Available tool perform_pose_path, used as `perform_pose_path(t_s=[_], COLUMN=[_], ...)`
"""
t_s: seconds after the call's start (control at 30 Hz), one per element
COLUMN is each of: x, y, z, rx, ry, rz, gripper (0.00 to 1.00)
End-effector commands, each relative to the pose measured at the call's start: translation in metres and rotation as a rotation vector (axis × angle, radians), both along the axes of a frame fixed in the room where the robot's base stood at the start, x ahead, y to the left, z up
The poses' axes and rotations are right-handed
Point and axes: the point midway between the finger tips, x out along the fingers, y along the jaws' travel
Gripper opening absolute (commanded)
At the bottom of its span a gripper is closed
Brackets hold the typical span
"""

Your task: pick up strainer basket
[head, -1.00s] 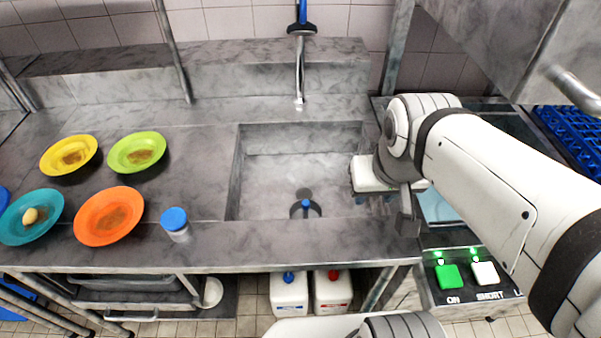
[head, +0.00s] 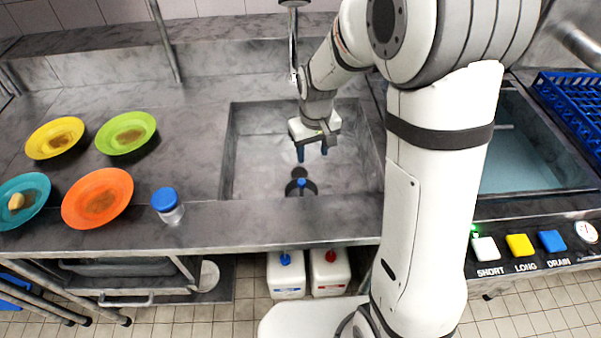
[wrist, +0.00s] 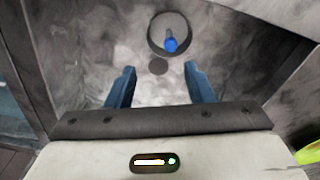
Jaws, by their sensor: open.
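The strainer basket (head: 301,186) sits low in the sink (head: 250,150). It is a dark round cup with a blue knob standing up from its middle. In the wrist view the strainer basket (wrist: 169,36) shows near the top, beyond the fingertips. My gripper (head: 312,151) hangs over the sink, above and a little behind the basket, with its blue fingers pointing down. In the wrist view my gripper (wrist: 160,72) has its two blue fingers wide apart with nothing between them. A small dark round spot, perhaps the drain, shows beside the basket.
A tap (head: 293,50) hangs over the back of the sink. Several coloured plates stand on the left counter, with a blue-lidded jar (head: 167,205) nearer the sink. A blue rack (head: 575,105) and coloured buttons are at the right. The sink walls surround my gripper.

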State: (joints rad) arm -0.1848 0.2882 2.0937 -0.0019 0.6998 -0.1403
Motion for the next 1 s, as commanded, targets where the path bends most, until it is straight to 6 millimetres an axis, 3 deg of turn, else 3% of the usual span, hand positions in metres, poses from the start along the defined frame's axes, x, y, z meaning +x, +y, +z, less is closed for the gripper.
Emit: perform_pose_path(t_s=[0.03, 0.2, 1.0], x=[0.008, 0.024, 0.022], y=[0.007, 0.021, 0.027], z=[-0.022, -0.063, -0.152], rx=[-0.004, -0.010, -0.013], ry=[0.020, 0.049, 0.060], rz=[0.019, 0.063, 0.080], gripper=[0.48, 0.48, 0.48])
